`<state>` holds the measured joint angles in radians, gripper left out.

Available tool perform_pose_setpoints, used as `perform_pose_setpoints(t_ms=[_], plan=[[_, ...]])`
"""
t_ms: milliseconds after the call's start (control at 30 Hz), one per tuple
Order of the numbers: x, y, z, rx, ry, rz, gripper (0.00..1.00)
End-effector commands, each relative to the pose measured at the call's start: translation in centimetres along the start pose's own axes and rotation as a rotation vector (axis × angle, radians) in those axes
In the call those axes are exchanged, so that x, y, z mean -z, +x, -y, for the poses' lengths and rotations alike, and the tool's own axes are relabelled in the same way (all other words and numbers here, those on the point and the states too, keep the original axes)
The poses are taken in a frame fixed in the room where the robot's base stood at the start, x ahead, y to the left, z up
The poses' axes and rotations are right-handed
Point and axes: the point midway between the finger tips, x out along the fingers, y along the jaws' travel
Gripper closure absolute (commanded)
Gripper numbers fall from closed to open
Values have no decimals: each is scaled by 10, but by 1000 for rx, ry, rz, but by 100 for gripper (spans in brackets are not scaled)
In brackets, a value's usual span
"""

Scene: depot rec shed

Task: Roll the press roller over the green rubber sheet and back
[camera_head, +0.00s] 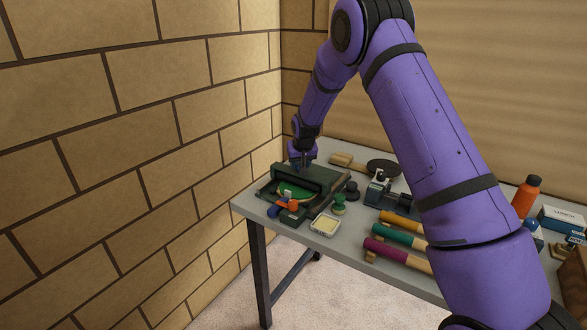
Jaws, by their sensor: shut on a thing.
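The green rubber sheet (296,190) lies in a low dark tray near the table's left corner, partly covered by small things in front of it. A long dark bar (318,180), which looks like the press roller, stands across the tray just behind the sheet. My gripper (302,163) comes down from above onto the top of this bar. It is shut on it, though the fingertips are small and partly hidden. I cannot tell whether the roller touches the sheet.
An orange item (292,205) and a blue item (273,211) sit at the tray's front. A clear box (325,224) and green-topped pot (339,204) stand to the right. A brick wall (150,150) is close on the left.

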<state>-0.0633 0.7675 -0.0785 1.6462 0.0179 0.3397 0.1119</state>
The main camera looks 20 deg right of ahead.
Motion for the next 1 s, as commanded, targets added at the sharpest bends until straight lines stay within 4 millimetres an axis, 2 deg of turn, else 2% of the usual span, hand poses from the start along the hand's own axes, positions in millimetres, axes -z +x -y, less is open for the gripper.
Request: perform_pose_setpoints(t_ms=[33, 200, 433, 667, 1000], plan=[[10, 4, -13, -1, 6, -2, 99], [41, 17, -46, -1, 5, -3, 99], [74, 31, -82, -1, 3, -2, 99], [91, 37, -99, 0, 1, -2, 99], [94, 38, -103, -2, 1, -1, 99]])
